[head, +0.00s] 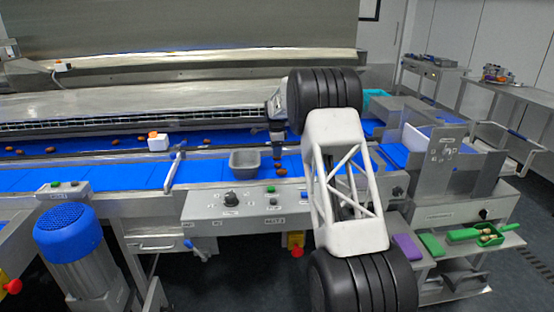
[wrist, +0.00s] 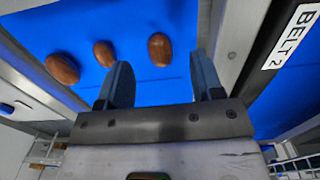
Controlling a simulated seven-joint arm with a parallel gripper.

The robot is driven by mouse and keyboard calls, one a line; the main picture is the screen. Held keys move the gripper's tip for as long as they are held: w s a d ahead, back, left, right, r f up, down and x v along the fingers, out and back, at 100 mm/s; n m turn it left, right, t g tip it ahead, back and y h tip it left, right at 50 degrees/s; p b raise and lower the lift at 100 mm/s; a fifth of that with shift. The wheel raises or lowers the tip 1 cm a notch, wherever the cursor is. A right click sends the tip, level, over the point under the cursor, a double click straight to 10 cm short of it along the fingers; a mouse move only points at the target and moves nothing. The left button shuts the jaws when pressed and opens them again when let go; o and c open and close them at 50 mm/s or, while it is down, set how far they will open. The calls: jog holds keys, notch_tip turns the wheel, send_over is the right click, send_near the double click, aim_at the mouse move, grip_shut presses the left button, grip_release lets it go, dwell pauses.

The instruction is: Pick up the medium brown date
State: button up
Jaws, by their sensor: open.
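Three brown dates lie on the blue belt (wrist: 150,20) in the wrist view: a left one (wrist: 62,68), a middle one (wrist: 104,53) and a right one (wrist: 160,49). Their browns are close, so I cannot tell surely which is the medium brown one. My gripper (wrist: 160,72) is open and empty. The right date lies in line with the gap between its fingers, apart from both. In the head view my gripper (head: 277,157) points down over the near belt, right of a grey tray. Small dates (head: 281,172) show just below it there.
The grey tray (head: 245,168) stands on the near belt, left of my gripper. The near belt's left part is clear.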

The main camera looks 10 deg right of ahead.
jog(key=shift+f, duration=1.8)
jog(key=c, duration=0.7)
